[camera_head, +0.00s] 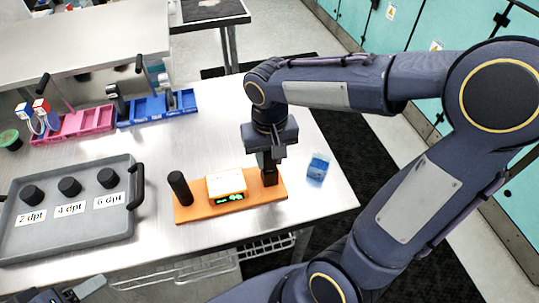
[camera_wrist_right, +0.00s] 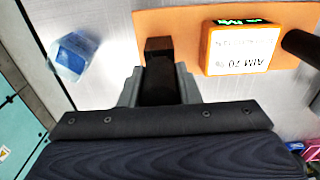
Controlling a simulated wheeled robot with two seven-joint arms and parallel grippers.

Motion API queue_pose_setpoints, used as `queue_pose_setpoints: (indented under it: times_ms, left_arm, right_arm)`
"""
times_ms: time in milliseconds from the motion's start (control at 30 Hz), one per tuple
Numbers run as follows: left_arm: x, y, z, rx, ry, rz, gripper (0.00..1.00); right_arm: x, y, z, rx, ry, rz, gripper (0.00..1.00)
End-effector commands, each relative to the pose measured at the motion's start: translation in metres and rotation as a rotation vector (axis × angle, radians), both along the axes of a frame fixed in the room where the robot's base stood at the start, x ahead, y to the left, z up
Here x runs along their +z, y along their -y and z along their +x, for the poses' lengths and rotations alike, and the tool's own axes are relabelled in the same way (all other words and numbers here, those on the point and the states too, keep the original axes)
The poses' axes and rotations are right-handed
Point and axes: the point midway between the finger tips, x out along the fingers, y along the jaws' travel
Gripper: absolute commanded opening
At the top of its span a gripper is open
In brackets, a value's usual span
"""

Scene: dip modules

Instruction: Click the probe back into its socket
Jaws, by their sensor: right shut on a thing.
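An orange board (camera_head: 212,210) lies on the table with a small white-topped meter (camera_head: 226,184) at its middle. My right gripper (camera_head: 268,158) points down over the board's right end, shut on a black probe (camera_wrist_right: 158,82). Directly below it is a dark block (camera_head: 269,177), which looks like the socket; it also shows in the wrist view (camera_wrist_right: 158,46). The probe's lower end meets or overlaps the block; I cannot tell whether it is seated. My left gripper (camera_head: 82,291) shows only partly at the bottom left edge.
A black cylinder (camera_head: 180,188) stands at the board's left end. A blue-and-white cube (camera_head: 318,167) lies right of the board. A grey tray (camera_head: 75,232) with black knobs labelled in dpt is at left. Pink (camera_head: 88,122) and blue (camera_head: 135,112) racks stand behind.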

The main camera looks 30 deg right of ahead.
Motion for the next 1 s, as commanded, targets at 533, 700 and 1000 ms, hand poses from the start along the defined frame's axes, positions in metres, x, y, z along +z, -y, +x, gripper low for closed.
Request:
queue_pose_setpoints:
  times_ms: [533, 700, 1000]
  left_arm:
    - [-0.0073, -0.0001, 0.0, 0.0, 0.0, 0.0, 0.57]
    - [-0.0077, 0.0, 0.0, 0.0, 0.0, 0.0, 0.57]
    - [-0.0079, 0.0, 0.0, 0.0, 0.0, 0.0, 0.57]
  right_arm:
    - [-0.009, 0.0001, 0.0, 0.0, 0.0, 0.0, 0.07]
    - [-0.0097, 0.0001, -0.0001, 0.0, 0.0, 0.0, 0.03]
    - [-0.0102, 0.0, -0.0003, 0.0, -0.002, 0.0, 0.51]
